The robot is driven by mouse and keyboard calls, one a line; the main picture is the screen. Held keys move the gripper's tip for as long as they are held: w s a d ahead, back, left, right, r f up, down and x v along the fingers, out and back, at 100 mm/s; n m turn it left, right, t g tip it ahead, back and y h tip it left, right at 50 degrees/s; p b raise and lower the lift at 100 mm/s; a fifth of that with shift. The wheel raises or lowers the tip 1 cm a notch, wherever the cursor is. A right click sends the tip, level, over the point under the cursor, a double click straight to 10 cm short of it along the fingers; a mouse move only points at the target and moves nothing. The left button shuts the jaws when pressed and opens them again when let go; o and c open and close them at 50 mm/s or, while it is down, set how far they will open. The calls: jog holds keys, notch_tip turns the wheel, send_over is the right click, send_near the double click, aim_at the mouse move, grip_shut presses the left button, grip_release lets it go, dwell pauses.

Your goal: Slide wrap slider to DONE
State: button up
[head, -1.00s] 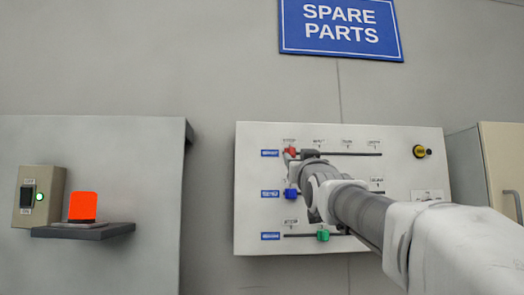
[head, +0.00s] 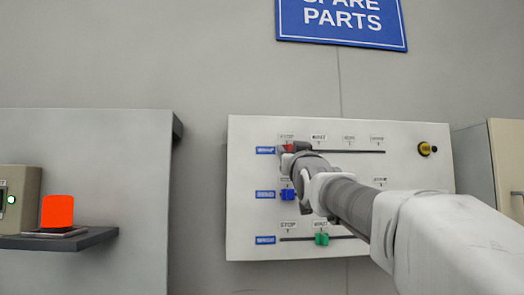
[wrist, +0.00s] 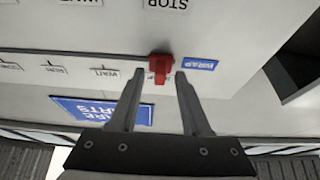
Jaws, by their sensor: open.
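The red wrap slider (head: 288,148) sits at the left end of the top track on the white panel (head: 245,222), beside the blue WRAP label (wrist: 200,64). In the upside-down wrist view the slider (wrist: 161,69) shows between the fingertips of my open gripper (wrist: 160,76), with a gap on both sides. In the head view my gripper (head: 287,158) partly covers the slider. Small labels line the top track; the farthest one from the slider (head: 378,139) is too small to read for certain.
A blue slider (head: 288,195) and a green slider (head: 321,239) sit on the lower tracks. A yellow-and-black button (head: 425,149) is at the panel's upper right. The top track (head: 365,152) is clear to the right of the slider.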

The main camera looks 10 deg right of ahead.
grip_shut()
dwell(1.4)
